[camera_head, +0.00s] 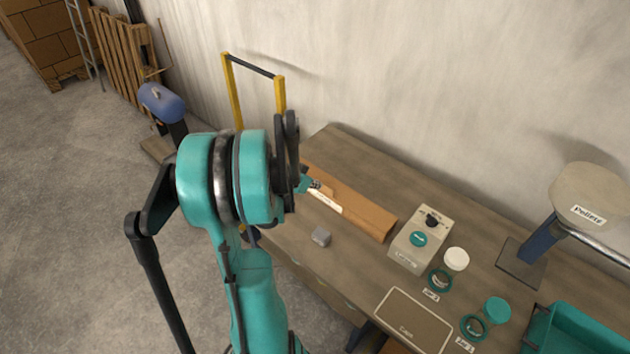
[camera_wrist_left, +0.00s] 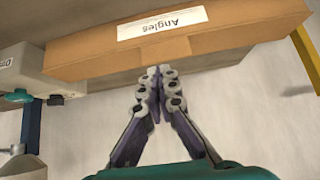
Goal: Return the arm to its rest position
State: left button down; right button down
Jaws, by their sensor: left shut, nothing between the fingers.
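My left arm (camera_head: 250,290), teal with black links, rises from the bottom of the head view and bends over near the table's left end. My left gripper (camera_head: 315,184) is partly hidden behind the arm and shows as a small grey tip by the long brown box. In the left wrist view its two fingers (camera_wrist_left: 158,72) are together with nothing between them. Their tips lie over the brown box (camera_wrist_left: 230,38) labelled "Angles"; I cannot tell whether they touch it. My right gripper is not in view.
A yellow-posted frame (camera_head: 281,95) stands by the wall. Open floor lies left.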

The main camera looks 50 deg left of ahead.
pick_arm(q)
jog(key=s+f, duration=0.3)
jog(key=s, duration=0.4)
jog(key=w+d+r+g, duration=0.1)
jog(key=w+d+r, duration=0.25)
jog(key=d, duration=0.45)
jog(key=w+d+r+g, duration=0.15)
jog(key=d+r, duration=0.25)
jog(key=d, duration=0.5)
jog(key=s+d+r, duration=0.2)
jog(key=s+d, duration=0.1)
jog(key=d, duration=0.5)
jog(key=s+d+r+m+t, duration=0.1)
jog(key=s+d+r, duration=0.2)
jog(key=d, duration=0.5)
jog(key=shift+r+h, duration=0.35)
jog(key=shift+h, duration=0.05)
